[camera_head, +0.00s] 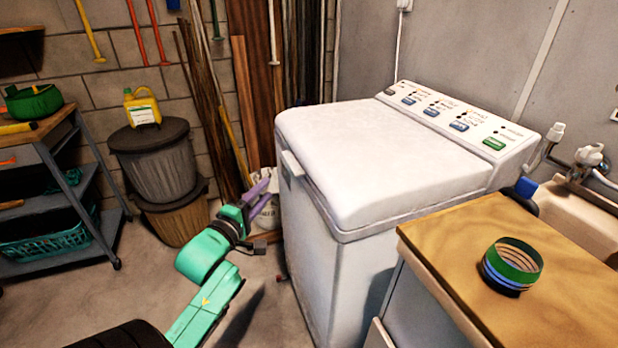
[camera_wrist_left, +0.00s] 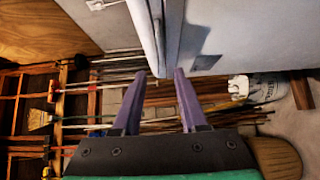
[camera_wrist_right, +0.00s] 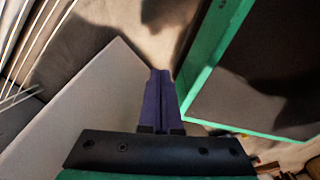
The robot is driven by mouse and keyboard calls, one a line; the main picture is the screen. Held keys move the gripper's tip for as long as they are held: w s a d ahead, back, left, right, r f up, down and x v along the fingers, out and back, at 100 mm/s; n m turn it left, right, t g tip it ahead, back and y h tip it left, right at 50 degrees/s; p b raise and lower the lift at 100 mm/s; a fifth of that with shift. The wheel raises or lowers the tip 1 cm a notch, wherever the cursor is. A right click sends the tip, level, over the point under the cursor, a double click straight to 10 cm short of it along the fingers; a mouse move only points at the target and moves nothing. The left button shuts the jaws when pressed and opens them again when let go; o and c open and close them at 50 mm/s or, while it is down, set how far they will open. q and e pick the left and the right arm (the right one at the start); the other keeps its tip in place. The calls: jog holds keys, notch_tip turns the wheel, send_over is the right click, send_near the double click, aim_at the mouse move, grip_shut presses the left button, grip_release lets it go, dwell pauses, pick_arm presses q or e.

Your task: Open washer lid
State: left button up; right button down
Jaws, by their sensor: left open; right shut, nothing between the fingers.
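The white washer (camera_head: 318,232) stands in the middle of the head view. Its lid (camera_head: 385,150) is down, flat on the body. A small pale handle (camera_head: 292,164) sticks out at the lid's left edge. My left gripper (camera_head: 264,186) is open, to the left of the washer and slightly below the handle. In the left wrist view its purple fingers (camera_wrist_left: 160,75) are apart and empty, pointing at the washer's edge (camera_wrist_left: 172,40). My right gripper (camera_wrist_right: 160,75) shows only in the right wrist view, shut and empty. Contact between left fingers and washer cannot be told.
A wooden-topped cabinet (camera_head: 470,225) with a green-rimmed round item (camera_head: 513,262) stands right of the washer. Dark bins (camera_head: 158,165) and a shelf cart (camera_head: 70,190) stand at the left. Boards lean behind. Open floor lies left of the washer.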

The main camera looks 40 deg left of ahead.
aim_at(289, 166)
pick_arm(q)
jog(key=w+a, duration=0.2)
jog(key=w, duration=1)
jog(key=shift+w+a, duration=0.25)
grip_shut()
dwell(0.6)
